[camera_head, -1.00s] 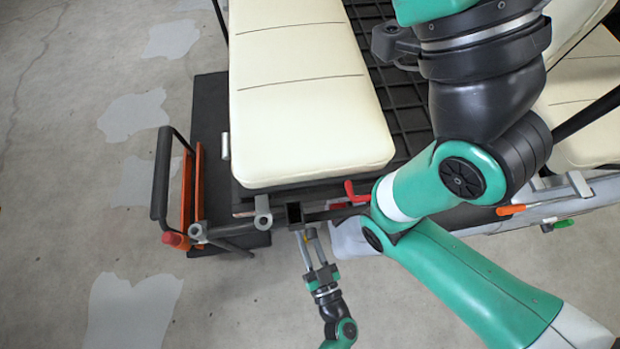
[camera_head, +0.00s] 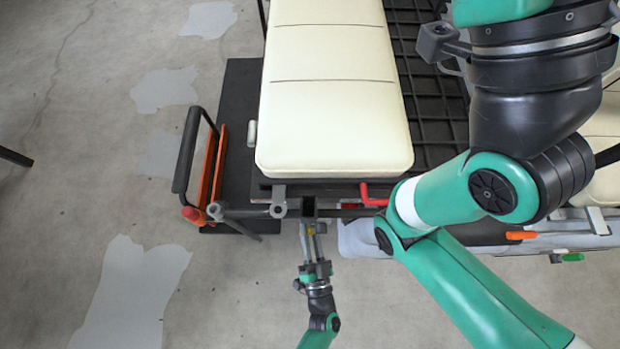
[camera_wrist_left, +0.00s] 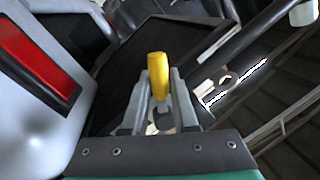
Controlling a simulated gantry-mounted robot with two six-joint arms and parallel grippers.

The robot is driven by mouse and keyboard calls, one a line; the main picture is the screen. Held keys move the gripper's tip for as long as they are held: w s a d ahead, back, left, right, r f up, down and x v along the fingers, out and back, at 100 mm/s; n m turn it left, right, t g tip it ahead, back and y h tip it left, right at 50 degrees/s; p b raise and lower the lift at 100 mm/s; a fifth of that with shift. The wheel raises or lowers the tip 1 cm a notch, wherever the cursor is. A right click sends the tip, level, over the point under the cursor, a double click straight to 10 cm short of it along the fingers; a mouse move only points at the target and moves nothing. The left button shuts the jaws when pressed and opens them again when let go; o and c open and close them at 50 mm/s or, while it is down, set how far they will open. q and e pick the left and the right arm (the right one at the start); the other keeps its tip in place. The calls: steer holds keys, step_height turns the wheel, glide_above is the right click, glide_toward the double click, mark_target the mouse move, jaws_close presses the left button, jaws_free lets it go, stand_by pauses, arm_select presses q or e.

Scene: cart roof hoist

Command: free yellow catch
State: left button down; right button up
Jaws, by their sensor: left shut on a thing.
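The yellow catch (camera_wrist_left: 157,72) stands up between the fingers of my left gripper (camera_wrist_left: 160,92) in the left wrist view. The fingers are shut on its lower part, and its rounded top shows above them. In the head view my left gripper (camera_head: 313,236) is below the front bar of the cart, near a square dark socket (camera_head: 308,207). Only a small bit of the yellow catch (camera_head: 310,231) shows there between the fingers. My right gripper is not seen.
A red lever (camera_head: 373,195) is on the bar right of the socket. Cream seats (camera_head: 335,90), an orange frame with black handle (camera_head: 212,165), and orange (camera_head: 521,235) and green (camera_head: 572,257) handles are around. My large arm covers the right side. Floor at lower left is clear.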

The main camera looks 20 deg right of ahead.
arm_select(q)
steer(key=c, duration=0.7)
jaws_free()
steer(key=shift+s, duration=0.1)
steer(key=shift+s, duration=0.4)
steer(key=p+v, duration=0.2)
steer(key=v, duration=0.8)
steer(key=shift+s+a, duration=0.25)
steer(key=shift+s, duration=0.05)
